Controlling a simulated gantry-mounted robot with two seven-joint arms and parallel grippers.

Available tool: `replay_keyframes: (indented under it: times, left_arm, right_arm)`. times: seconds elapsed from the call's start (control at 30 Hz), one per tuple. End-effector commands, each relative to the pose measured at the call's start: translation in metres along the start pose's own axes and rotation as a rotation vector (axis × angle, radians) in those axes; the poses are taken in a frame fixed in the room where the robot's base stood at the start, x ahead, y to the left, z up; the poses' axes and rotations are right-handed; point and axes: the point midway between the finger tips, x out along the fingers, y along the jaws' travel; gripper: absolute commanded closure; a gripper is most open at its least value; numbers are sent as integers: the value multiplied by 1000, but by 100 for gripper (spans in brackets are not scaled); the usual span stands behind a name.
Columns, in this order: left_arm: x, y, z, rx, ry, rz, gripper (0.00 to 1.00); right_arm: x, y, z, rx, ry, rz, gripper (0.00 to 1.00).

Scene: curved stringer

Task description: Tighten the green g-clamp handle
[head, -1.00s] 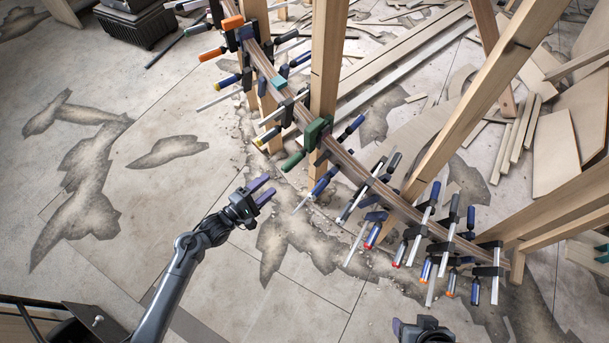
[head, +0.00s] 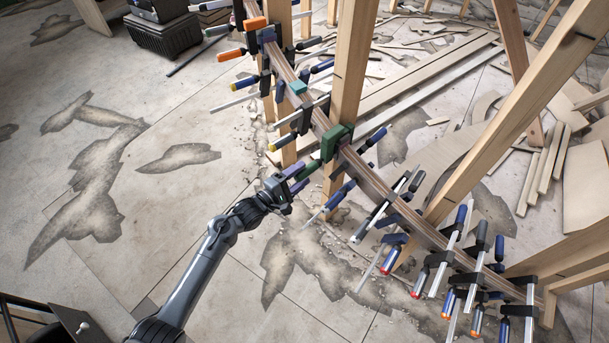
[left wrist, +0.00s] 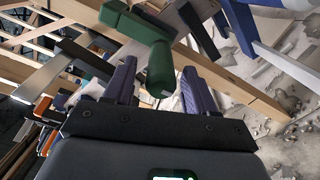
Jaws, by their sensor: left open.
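The green g-clamp (head: 335,143) sits on the curved wooden stringer near the middle of the head view. Its green handle (head: 307,171) points down and left toward my left gripper. My left gripper (head: 298,179) is open, with its purple fingertips right by the handle. In the left wrist view the green handle (left wrist: 160,70) appears between the two purple fingers (left wrist: 159,85), with gaps seen on both sides. I cannot tell how deep it sits between them. My right gripper is out of view.
The stringer (head: 372,180) runs from top left to lower right, carrying several other clamps. A blue-handled clamp (head: 340,195) is close on the right. A wooden post (head: 350,65) rises behind the green clamp. The floor (head: 190,190) at left is open.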

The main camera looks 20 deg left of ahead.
Motion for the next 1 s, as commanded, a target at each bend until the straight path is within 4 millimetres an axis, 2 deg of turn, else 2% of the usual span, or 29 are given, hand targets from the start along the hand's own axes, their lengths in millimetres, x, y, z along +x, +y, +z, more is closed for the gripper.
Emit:
replay_keyframes:
  times: [0.2,0.57,0.67,0.93,1.0]
  left_arm:
    - [19,-1,0,0,-1,0,44]
    - [23,0,0,-1,0,-1,44]
    - [23,0,0,-1,0,-1,56]
    - [22,0,0,0,0,-1,98]
    - [22,0,0,0,0,-1,99]
  right_arm:
    - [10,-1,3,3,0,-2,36]
    - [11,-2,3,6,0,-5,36]
    - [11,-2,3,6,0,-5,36]
    - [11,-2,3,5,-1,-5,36]
    - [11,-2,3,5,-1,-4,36]
